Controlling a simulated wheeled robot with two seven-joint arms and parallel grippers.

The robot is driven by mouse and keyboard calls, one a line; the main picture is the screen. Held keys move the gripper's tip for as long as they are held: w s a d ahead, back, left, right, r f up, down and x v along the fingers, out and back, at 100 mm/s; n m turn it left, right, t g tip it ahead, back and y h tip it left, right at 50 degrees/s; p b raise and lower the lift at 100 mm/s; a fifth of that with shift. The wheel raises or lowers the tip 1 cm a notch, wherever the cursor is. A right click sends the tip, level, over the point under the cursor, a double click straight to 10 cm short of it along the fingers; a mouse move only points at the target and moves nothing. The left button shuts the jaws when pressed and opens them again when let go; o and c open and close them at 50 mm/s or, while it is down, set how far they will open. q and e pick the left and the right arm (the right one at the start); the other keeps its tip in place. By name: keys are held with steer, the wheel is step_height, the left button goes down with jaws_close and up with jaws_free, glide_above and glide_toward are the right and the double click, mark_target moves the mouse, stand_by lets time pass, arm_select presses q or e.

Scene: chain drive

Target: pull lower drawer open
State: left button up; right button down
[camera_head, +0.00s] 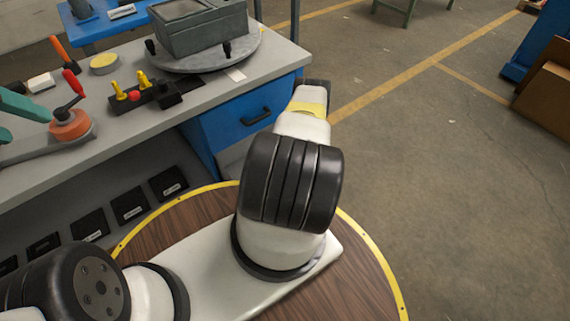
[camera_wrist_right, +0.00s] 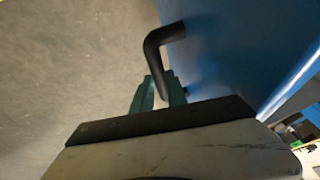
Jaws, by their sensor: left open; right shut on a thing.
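The blue drawer cabinet (camera_head: 235,125) stands under the right end of the grey workbench. A drawer with a black handle (camera_head: 256,117) shows on its front; the front below it is mostly hidden behind my right arm. In the right wrist view, a bent black handle (camera_wrist_right: 154,52) stands out from a blue drawer front (camera_wrist_right: 225,45). My right gripper (camera_wrist_right: 160,92) has its green fingers shut on this handle. My right gripper is hidden in the head view. My left gripper (camera_head: 14,120) shows only its teal fingers at the left edge, apart and empty over the bench.
On the workbench (camera_head: 200,98) are a red-handled tool (camera_head: 71,125), a black block with yellow pegs (camera_head: 140,95) and a grey housing (camera_head: 203,30) on a round plate. Black bins (camera_head: 130,204) stand on a shelf below.

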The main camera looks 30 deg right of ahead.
steer(key=shift+s, duration=0.4)
steer(key=c, duration=1.3)
jaws_free()
steer(key=v, duration=0.7)
steer(key=shift+a+r, duration=0.1)
steer(key=shift+r, duration=0.3)
steer(key=shift+s+a, duration=0.1)
